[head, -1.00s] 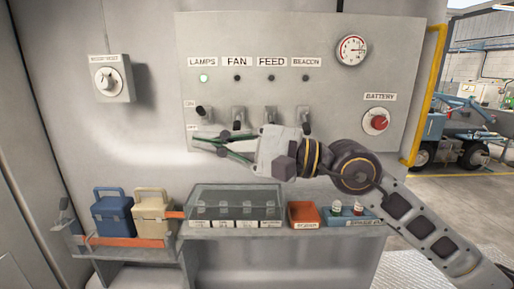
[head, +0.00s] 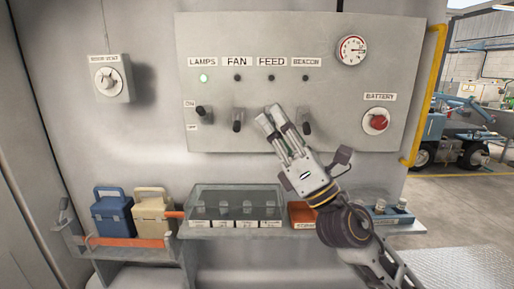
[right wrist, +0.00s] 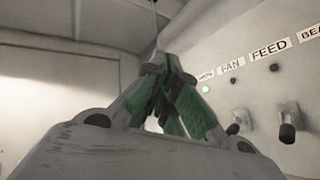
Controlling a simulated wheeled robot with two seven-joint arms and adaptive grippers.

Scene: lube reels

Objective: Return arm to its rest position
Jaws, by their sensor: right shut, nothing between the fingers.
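My right gripper (head: 270,122) is shut and empty, pointing up and left in front of the grey switch panel (head: 330,80). Its fingers cover most of the FEED switch in the head view. In the right wrist view its green-padded fingers (right wrist: 176,80) meet at the tips with nothing held. The LAMPS switch (head: 203,112) sits near ON, and the green lamp (head: 204,78) above it is lit. The FAN lever (head: 237,124) and BEACON lever (head: 307,127) point down. My left gripper is not in view.
A shelf below the panel holds a blue box (head: 112,215), a cream box (head: 152,213), a clear-lidded case (head: 237,203) and an orange tray (head: 301,213), partly behind my arm. A red BATTERY knob (head: 377,121) and a yellow pipe (head: 428,90) are at right.

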